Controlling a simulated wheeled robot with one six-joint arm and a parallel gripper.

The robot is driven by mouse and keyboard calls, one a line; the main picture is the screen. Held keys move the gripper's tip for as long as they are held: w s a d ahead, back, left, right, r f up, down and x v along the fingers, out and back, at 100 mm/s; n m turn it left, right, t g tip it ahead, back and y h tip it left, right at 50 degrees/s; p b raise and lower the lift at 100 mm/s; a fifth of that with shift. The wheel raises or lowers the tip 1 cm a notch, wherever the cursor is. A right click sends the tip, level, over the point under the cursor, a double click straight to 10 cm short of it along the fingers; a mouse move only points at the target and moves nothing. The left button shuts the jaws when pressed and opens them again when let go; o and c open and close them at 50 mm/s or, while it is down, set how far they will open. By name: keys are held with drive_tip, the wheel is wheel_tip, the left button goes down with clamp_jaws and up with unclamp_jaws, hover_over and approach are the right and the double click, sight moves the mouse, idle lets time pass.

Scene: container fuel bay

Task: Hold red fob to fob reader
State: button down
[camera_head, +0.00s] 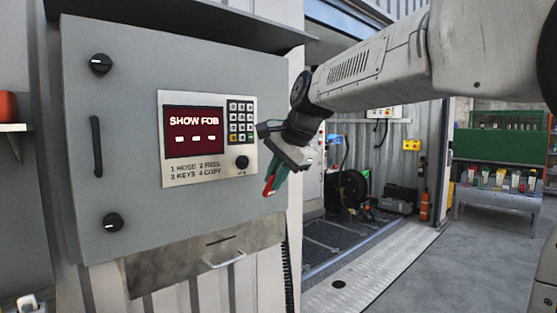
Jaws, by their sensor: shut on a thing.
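The red fob (270,181) is in my gripper (273,176), which points down and is shut on it. Part of the fob is hidden by the fingers. Both are at the right edge of the grey cabinet, just right of the control panel (183,175). The panel's dark red screen (194,131) reads "SHOW FOB". A keypad (241,121) is beside the screen. The round black fob reader (242,162) sits below the keypad, a short way left of my gripper. The fob looks apart from the reader; the depth between them is hard to tell.
The grey cabinet door (130,210) has black knobs and a handle (97,146) at left. A hose reel (351,188) stands inside the open container behind. The floor at right (450,270) is clear.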

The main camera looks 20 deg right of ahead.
wheel_tip(320, 180, up, 5)
drive_tip(key=s+m, duration=0.1)
drive_tip(key=s, duration=0.1)
drive_tip(key=shift+t, duration=0.3)
drive_tip(key=shift+w+a+f, duration=0.1)
drive_tip(key=shift+w+a, duration=0.45)
drive_tip(key=shift+w, duration=0.85)
drive_tip(key=shift+w+a, duration=0.5)
drive_tip(key=shift+w, duration=0.85)
drive_tip(key=shift+w+a+f, duration=0.1)
drive_tip(key=shift+w+a, duration=0.45)
drive_tip(key=shift+w, duration=0.85)
drive_tip(key=s+d, duration=0.2)
drive_tip(key=s, duration=0.6)
drive_tip(key=shift+s+d, duration=0.25)
drive_tip(key=shift+d, duration=0.1)
